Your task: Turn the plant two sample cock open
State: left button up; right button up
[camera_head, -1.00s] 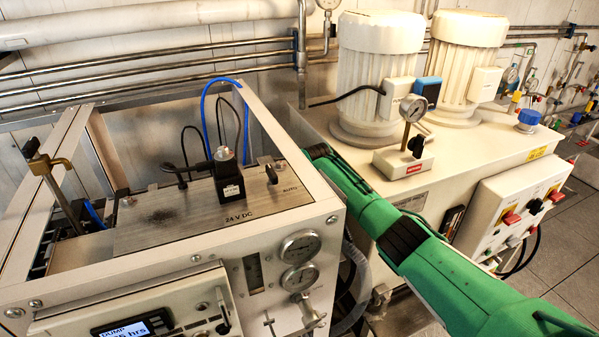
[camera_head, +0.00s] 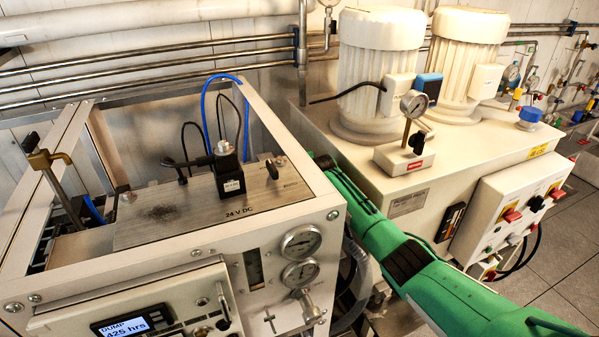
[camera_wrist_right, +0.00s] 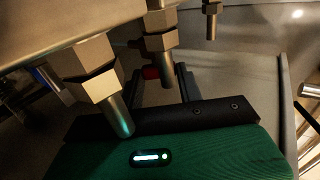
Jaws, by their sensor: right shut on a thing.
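My right gripper (camera_wrist_right: 160,80) shows in the right wrist view, with its green body at the bottom and dark fingers reaching away from the camera. It is shut on a small red part (camera_wrist_right: 151,72) that shows between the fingers, probably the sample cock's handle. A metal fitting with a tube hangs in front and hides much of the grip, so I cannot tell the handle's angle. In the head view my green right arm reaches in from the lower right, and its gripper end is hidden behind the left machine's frame (camera_head: 335,215). My left gripper is not in view.
Hex fittings with short metal tubes (camera_wrist_right: 118,115) hang close above the right gripper. The left machine has gauges (camera_head: 300,242) and a lit display (camera_head: 130,326). A white unit with two ribbed motors (camera_head: 380,60) and a switch box (camera_head: 515,210) stands beyond my arm.

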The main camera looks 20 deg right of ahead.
jog(key=shift+f, duration=0.1)
jog(key=o, duration=1)
jog(key=shift+s, duration=0.15)
jog(key=shift+b+v, duration=2.2)
jog(key=shift+v, duration=4.6)
jog(key=shift+s+f, duration=0.1)
